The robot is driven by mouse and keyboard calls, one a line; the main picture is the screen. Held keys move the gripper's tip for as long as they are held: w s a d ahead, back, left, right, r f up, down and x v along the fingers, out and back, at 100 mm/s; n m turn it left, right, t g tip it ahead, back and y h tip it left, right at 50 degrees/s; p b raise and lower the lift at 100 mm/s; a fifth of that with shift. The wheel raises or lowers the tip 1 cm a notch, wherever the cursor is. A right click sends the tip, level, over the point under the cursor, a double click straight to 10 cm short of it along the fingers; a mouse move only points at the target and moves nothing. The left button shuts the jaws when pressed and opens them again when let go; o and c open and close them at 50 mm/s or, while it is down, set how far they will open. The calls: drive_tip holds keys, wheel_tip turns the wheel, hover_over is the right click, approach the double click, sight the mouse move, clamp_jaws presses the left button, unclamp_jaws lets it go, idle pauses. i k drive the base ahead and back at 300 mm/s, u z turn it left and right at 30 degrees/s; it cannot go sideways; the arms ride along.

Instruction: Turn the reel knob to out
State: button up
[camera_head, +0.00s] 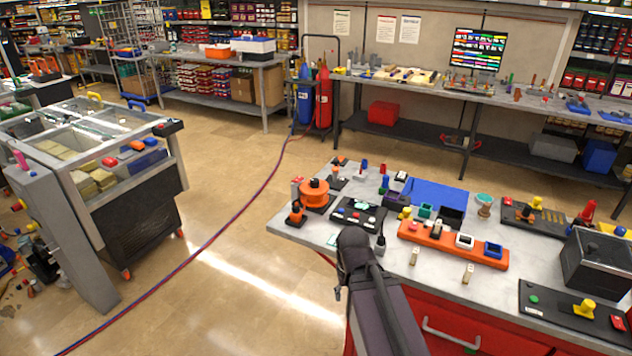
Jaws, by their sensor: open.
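Which one is the reel knob, and any marking for "out", is too small to read. My gripper (339,290) hangs low at the bench's front edge, below and right of the reel and apart from it. It is open and mostly hidden behind my dark arm; nothing shows in it.
A black panel with buttons (357,213) lies right of the reel. An orange block with sockets (452,243), a blue mat (436,194) and a black box (597,262) fill the bench further right. Open floor (230,240) lies left of the bench; a hose (240,213) crosses it.

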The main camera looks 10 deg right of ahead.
sight(315, 183)
drive_tip(key=u, duration=0.05)
drive_tip(key=i, duration=1)
drive_tip(key=z, duration=0.05)
